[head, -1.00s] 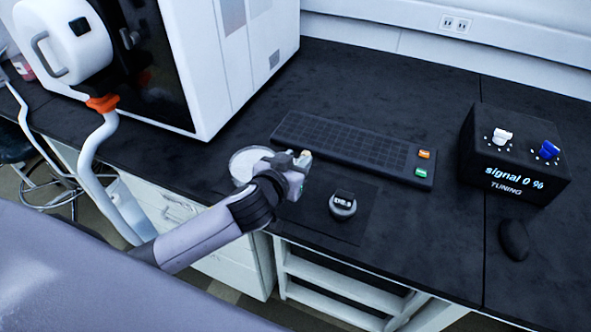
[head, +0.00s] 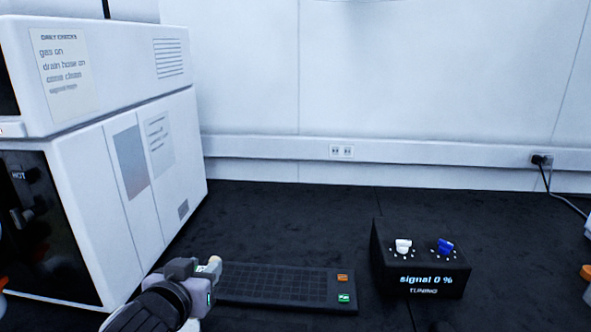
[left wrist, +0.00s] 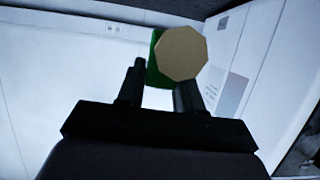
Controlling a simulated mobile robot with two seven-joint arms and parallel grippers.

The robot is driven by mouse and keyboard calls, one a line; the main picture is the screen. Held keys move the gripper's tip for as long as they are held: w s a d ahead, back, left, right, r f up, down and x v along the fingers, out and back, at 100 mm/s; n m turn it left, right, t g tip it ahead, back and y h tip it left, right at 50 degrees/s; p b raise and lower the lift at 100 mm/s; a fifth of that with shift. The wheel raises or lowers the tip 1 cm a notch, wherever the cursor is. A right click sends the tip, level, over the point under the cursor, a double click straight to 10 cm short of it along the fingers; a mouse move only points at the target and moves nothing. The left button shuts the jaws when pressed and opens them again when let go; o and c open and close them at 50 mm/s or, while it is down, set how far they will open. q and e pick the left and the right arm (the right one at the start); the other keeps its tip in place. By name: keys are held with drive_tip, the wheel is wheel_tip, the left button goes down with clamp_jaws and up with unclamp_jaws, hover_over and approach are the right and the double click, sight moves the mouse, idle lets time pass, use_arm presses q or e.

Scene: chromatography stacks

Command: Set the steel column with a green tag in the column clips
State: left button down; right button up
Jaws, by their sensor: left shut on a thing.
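My left gripper (head: 205,270) is low in the head view, in front of the white instrument (head: 150,200) and by the left end of a dark gridded panel. It is shut on a small piece whose pale tip (head: 213,264) shows. In the left wrist view the fingers (left wrist: 162,84) hold the steel column with a green tag (left wrist: 182,52), seen end-on: a tan eight-sided end with green behind it. Its length is hidden. I cannot make out the column clips. The instrument has a dark front (head: 45,215) marked HOT, cut off at the left edge. My right gripper is not in view.
The gridded panel (head: 270,284) with an orange and a green button lies on the black bench. A black box (head: 420,262) with white and blue knobs reads signal 0 % TUNING. The bench between the instrument and the box is clear towards the wall.

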use_arm(q)
drive_tip(key=s+a+f, duration=0.2)
drive_tip(key=s+f, duration=0.3)
drive_tip(key=s, duration=0.4)
drive_tip(key=shift+s, duration=0.15)
drive_tip(key=shift+a, duration=0.1)
idle(0.5)
drive_tip(key=w+r, duration=0.2)
drive_tip(key=w, duration=0.1)
drive_tip(key=w+d+r+b, duration=0.1)
drive_tip(key=w+r, duration=0.1)
drive_tip(key=w, duration=0.2)
drive_tip(key=w+d+r+b, duration=0.1)
drive_tip(key=w+r, duration=0.1)
drive_tip(key=w, duration=0.1)
drive_tip(key=shift+w+d, duration=0.15)
drive_tip(key=shift+d, duration=0.05)
wheel_tip(320, 180, down, 16)
drive_tip(key=b, duration=0.3)
drive_tip(key=shift+r, duration=0.1)
drive_tip(key=shift+f+b, duration=0.6)
drive_tip(key=shift+f, duration=1.3)
